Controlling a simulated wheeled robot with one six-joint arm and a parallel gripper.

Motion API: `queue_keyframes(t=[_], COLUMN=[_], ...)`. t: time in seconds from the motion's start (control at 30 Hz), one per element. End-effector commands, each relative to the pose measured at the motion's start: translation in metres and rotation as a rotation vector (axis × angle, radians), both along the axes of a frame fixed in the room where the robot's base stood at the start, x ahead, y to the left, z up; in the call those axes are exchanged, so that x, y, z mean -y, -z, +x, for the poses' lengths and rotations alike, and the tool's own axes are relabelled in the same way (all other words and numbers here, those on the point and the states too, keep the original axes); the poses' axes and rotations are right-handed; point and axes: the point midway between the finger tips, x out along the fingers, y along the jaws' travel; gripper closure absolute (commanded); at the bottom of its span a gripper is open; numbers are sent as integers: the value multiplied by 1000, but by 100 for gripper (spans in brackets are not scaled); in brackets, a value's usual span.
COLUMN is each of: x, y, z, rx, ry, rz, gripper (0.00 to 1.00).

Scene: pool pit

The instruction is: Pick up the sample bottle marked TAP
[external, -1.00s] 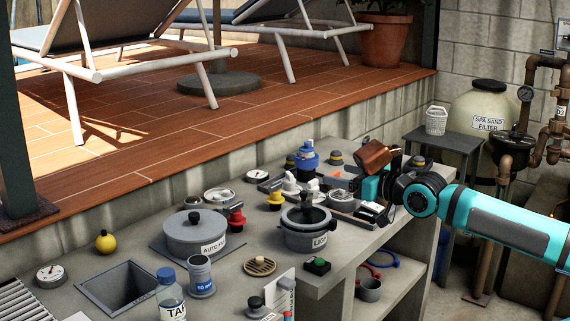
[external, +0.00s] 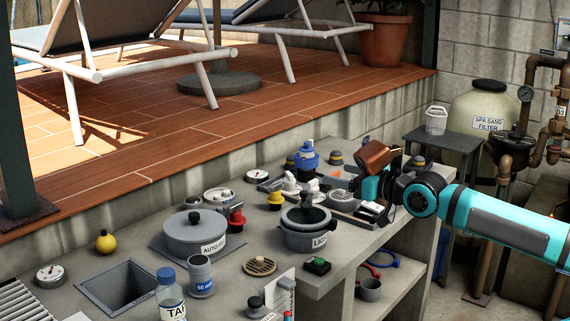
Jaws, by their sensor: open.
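The sample bottle marked TAP (external: 171,303) stands upright at the front left of the grey counter, its lower part cut off by the picture's bottom edge. It has a blue cap and a white label. My gripper (external: 362,190) is at the far right end of the counter, well away from the bottle. It is open, and its fingers are partly hidden behind the wrist and small items there. I cannot see anything held in it.
A square opening (external: 118,289) lies left of the bottle. A grey cup marked 50 (external: 200,275), a lidded AUTO pot (external: 194,233) and a LIQ pot (external: 306,232) stand between bottle and gripper.

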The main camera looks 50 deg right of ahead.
Motion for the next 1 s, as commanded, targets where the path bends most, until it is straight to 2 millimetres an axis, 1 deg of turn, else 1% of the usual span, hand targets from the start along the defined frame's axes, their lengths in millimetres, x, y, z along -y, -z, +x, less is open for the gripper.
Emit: queue_keyframes(t=[0.4, 0.47, 0.57, 0.67, 0.77, 0.9, 0.97, 1.0], x=[-1, -3, -14, -33, -58, -96, -114, -126], y=[0, -2, -6, -12, -19, -25, -28, -29], z=[1, 4, 15, 33, 52, 75, 83, 88], rx=[-3, -14, -57, -131, -221, -346, -400, -436], ry=[-2, -11, -42, -94, -152, -226, -257, -276], rz=[0, 2, 5, 8, 8, -4, -12, -19], gripper=[28, 28, 28, 28, 28, 28, 28, 28])
